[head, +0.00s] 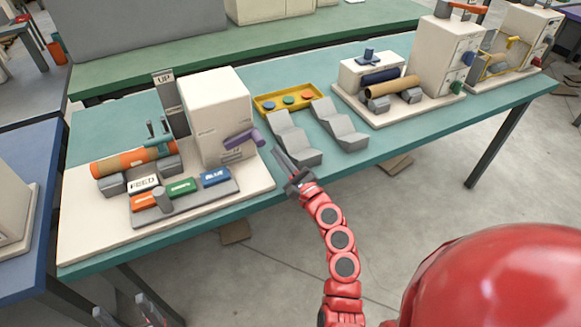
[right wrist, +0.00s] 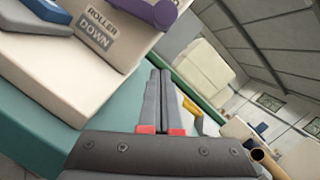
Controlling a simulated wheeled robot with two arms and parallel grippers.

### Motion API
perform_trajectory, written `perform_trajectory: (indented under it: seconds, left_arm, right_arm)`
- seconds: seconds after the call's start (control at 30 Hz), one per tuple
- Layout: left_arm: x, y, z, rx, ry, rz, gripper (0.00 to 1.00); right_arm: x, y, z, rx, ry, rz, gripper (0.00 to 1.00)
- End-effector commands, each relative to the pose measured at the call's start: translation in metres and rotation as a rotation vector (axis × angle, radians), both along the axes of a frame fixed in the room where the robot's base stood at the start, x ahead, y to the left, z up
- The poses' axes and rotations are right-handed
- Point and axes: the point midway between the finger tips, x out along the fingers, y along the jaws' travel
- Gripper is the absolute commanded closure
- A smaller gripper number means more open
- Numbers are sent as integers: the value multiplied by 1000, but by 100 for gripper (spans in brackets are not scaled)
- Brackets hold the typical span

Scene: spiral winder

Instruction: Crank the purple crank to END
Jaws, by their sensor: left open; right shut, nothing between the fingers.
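The purple crank (head: 243,138) is on the front right side of a tall cream box (head: 215,105) on the left machine. In the right wrist view, part of the purple crank (right wrist: 150,10) shows at the top, above a "ROLLER DOWN" label (right wrist: 98,30). I cannot read any END mark. My right gripper (head: 279,155) is shut and empty, just right of the crank and apart from it. Its closed fingers (right wrist: 160,100) point past the machine in the wrist view. My left gripper (head: 130,316) is open at the bottom left edge, below the table, only partly in view.
The machine's cream base (head: 85,235) holds an orange roll (head: 130,158) and FEED, green and BLUE blocks. Grey stepped holders (head: 293,140) and a yellow tray (head: 262,103) stand to the right. Further right is another winder (head: 440,60). The teal table's (head: 400,143) front edge runs below my right gripper.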

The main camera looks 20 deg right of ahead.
Motion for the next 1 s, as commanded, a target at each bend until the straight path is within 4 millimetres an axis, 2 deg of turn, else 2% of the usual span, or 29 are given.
perform_trajectory:
  seconds: [0.1,0.23,0.7,0.87,1.0]
  left_arm:
    - [0,0,15,0,0,0,34]
    - [0,0,22,0,0,0,34]
    - [0,0,24,0,0,0,34]
    - [0,0,37,0,0,0,34]
    - [0,0,35,0,0,0,34]
  right_arm:
    - [3,14,19,-1,1,6,100]
    - [2,21,29,-1,1,1,100]
    - [2,25,32,-2,0,-1,100]
    - [1,29,50,-80,-5,1,100]
    - [1,30,48,-107,-4,1,100]
